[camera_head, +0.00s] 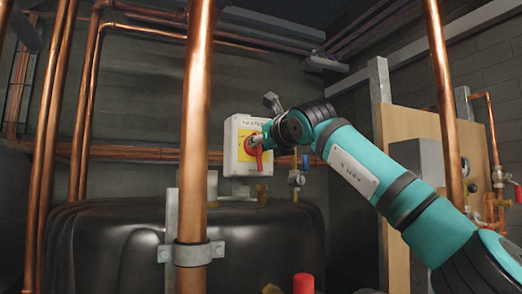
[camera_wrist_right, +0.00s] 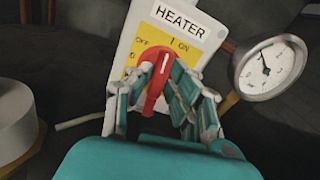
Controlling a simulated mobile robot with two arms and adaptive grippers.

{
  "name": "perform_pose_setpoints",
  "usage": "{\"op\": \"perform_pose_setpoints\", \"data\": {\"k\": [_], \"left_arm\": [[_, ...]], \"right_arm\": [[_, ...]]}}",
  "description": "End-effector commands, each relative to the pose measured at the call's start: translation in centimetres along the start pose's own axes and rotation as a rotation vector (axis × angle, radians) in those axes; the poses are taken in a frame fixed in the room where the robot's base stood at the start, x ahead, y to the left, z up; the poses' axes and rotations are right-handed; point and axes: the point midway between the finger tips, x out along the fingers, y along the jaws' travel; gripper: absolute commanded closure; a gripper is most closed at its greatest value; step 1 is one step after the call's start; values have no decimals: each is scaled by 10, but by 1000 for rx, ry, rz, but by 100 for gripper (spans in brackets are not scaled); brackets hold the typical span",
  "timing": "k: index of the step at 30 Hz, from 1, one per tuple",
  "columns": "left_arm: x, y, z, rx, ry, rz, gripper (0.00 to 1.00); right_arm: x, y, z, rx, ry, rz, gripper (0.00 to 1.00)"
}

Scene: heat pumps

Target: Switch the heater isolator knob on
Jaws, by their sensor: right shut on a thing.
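The heater isolator is a pale box (camera_head: 242,177) with a yellow plate, standing above the black tank in the head view. In the right wrist view its label reads HEATER (camera_wrist_right: 181,19), with OFF at the upper left of the yellow plate and I ON at the upper right. The red knob (camera_wrist_right: 157,80) has a white line pointing up, close to the I mark. My right gripper (camera_wrist_right: 164,93) is shut on the knob, with fingers on both sides. In the head view the gripper (camera_head: 257,143) partly hides the red knob (camera_head: 249,146). My left gripper is not in view.
A copper pipe (camera_head: 196,110) stands upright in front, left of the box. A round gauge (camera_wrist_right: 269,67) is right of the box in the right wrist view. The black tank (camera_head: 110,245) lies below. Another copper pipe (camera_head: 444,100) stands behind my right arm.

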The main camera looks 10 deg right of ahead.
Motion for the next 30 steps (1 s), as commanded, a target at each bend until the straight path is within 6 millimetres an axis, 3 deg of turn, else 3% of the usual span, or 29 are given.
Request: {"op": "perform_pose_setpoints", "data": {"k": [1, 5, 13, 14, 19, 30], "left_arm": [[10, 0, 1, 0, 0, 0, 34], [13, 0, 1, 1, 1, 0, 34], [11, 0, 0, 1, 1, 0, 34], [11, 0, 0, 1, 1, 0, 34], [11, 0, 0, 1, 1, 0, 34], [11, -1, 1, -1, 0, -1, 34]], "right_arm": [[-1, 1, -2, 58, -7, 0, 100], [-1, 0, 2, 153, -8, 1, 100], [-2, -2, 4, 167, -9, 1, 100], [-2, -2, 4, 167, -9, 0, 80], [-1, -2, 3, 165, -7, 0, 60], [-5, -2, 2, 163, -4, 1, 60]]}}
